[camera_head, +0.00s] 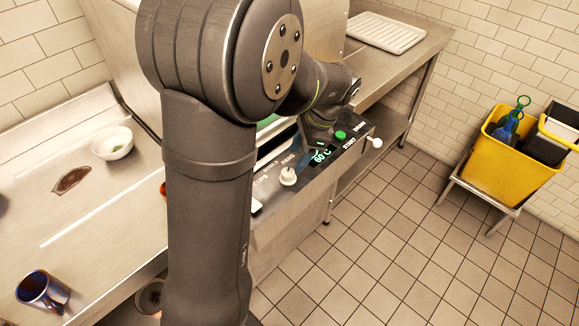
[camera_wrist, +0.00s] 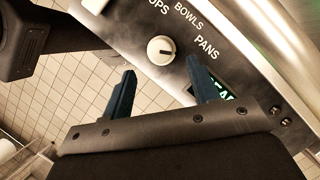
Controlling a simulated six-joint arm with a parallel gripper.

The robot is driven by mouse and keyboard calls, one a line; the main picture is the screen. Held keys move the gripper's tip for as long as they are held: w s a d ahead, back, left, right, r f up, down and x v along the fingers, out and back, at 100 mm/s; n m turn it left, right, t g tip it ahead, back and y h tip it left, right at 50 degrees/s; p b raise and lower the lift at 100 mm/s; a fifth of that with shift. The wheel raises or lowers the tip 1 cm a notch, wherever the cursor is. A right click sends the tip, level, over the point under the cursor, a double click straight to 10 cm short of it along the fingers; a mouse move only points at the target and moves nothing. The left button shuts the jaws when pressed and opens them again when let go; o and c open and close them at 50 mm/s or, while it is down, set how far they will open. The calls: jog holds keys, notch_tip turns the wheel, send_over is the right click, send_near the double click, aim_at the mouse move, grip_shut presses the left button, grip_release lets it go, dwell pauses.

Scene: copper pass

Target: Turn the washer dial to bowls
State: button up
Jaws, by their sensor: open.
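The washer dial (camera_head: 288,176) is a cream round knob on the dark control panel; it also shows in the wrist view (camera_wrist: 160,49). In the wrist view the word BOWLS (camera_wrist: 188,16) is above and right of it, PANS (camera_wrist: 206,42) to its right, and a partly cut-off label above it. A small dark mark on the knob's face appears on its right side, roughly towards PANS. My gripper (camera_wrist: 160,72) is open and empty, its two dark fingers apart, with the dial showing beyond the gap. In the head view the gripper is over the panel, its fingertips unclear.
A green button (camera_head: 340,135) by START and a lit display (camera_head: 321,157) sit farther along the panel. A white knob (camera_head: 376,142) sticks out at its end. A yellow bucket (camera_head: 518,150) is at the right.

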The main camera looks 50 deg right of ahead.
aim_at(288, 171)
jog(key=x, duration=0.6)
jog(key=c, duration=1)
jog(key=shift+o, duration=0.2)
jog(key=shift+n+g+y, duration=0.3)
jog(key=shift+n+g, duration=0.2)
jog(key=shift+n, duration=1)
